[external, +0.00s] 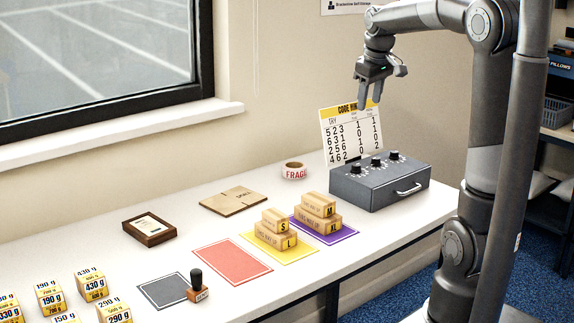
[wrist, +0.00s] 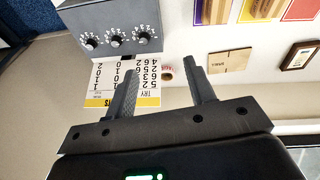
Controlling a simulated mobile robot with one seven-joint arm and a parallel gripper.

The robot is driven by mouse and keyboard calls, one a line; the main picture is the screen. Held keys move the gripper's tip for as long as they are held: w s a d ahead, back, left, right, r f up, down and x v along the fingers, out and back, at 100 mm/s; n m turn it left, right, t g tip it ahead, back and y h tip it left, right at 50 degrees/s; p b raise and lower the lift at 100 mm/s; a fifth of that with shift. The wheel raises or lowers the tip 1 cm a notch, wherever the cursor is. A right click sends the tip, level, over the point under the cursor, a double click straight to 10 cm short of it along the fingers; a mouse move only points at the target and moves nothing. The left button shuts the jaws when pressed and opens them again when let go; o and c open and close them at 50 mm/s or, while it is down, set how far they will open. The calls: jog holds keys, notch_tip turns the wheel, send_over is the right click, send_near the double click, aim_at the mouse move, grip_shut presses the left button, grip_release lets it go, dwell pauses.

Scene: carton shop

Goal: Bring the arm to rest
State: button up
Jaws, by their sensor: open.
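My gripper (external: 369,88) is raised above the back of the table, in front of the wall and just above the code card. Its fingers point down and stand apart, with nothing between them. In the wrist view my gripper (wrist: 165,88) shows two dark fingers spread wide and empty. My arm stands at the right of the external view and bends over at the top.
Below are a code card (external: 351,133), a grey box with knobs (external: 378,186) and a tape roll (external: 293,171). Cartons stand on yellow (external: 284,258) and purple (external: 340,238) mats. A red mat (external: 232,262) is bare. A stamp (external: 198,285) and weight-labelled boxes (external: 90,284) are at the left.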

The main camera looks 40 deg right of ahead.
jog(key=s+a+f+t, duration=0.1)
jog(key=s+a+f, duration=0.1)
jog(key=s+a, duration=0.5)
jog(key=s+a+f+m+t+y, duration=0.1)
jog(key=s+a+f+t, duration=0.1)
jog(key=s+a, duration=0.5)
jog(key=s+f, duration=0.1)
jog(key=s, duration=0.4)
jog(key=shift+s+f+m, duration=0.3)
jog(key=shift+s, duration=0.1)
jog(key=shift+o, duration=0.2)
